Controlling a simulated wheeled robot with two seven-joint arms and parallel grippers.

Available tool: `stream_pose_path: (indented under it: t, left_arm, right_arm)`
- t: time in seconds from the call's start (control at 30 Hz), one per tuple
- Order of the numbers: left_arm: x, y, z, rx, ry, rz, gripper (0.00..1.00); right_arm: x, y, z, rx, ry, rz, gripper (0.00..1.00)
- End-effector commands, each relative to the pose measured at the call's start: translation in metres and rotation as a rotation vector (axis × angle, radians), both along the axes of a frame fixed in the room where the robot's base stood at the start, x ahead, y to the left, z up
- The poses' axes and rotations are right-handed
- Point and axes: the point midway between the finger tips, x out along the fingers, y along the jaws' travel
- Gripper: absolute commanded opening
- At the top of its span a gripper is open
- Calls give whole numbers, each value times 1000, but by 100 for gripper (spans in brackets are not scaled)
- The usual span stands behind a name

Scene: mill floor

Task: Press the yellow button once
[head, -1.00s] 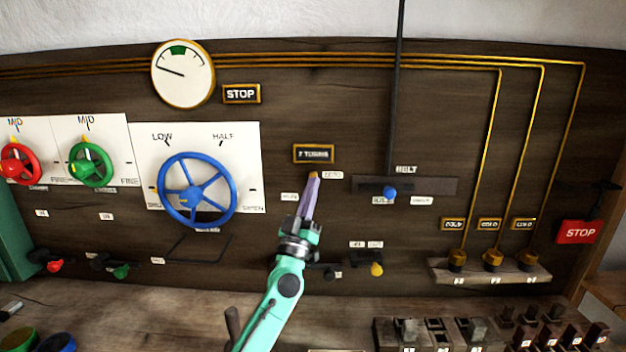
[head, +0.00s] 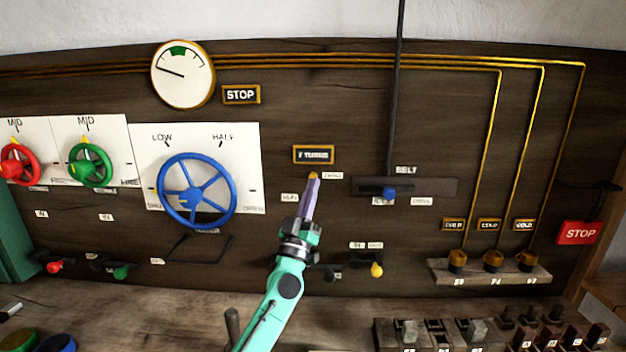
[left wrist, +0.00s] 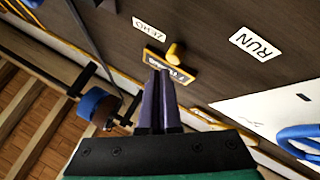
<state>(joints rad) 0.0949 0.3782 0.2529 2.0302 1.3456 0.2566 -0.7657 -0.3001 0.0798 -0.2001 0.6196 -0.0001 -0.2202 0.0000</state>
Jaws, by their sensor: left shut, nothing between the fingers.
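A small yellow button-like peg (head: 313,175) sticks out from the dark wooden panel under a framed sign. It also shows in the left wrist view (left wrist: 175,52), between the ZERO and RUN labels. My left gripper (head: 311,184) is shut and empty. Its purple fingertips (left wrist: 158,75) point at the peg and lie very close to it; I cannot tell whether they touch. The fingers hide part of the panel below the peg. My right gripper is not in view.
A blue handwheel (head: 197,190) stands left of my arm. A blue-knobbed slider (head: 389,193) and a yellow-knobbed lever (head: 377,270) are to the right. A red STOP plate (head: 579,232) is at far right. Several switches line the bench below.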

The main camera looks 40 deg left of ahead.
Motion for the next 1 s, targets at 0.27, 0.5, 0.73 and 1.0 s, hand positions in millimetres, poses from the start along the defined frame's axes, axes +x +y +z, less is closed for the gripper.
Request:
stream_pose_path:
  t: [0.27,0.5,0.73,1.0]
  left_arm:
    - [0,0,0,0,0,0,0]
    - [0,0,0,0,0,0,0]
    - [2,1,0,0,0,0,0]
    - [7,5,0,0,0,0,0]
  right_arm:
    - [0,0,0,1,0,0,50]
    - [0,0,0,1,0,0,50]
    - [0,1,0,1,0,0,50]
    - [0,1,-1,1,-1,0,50]
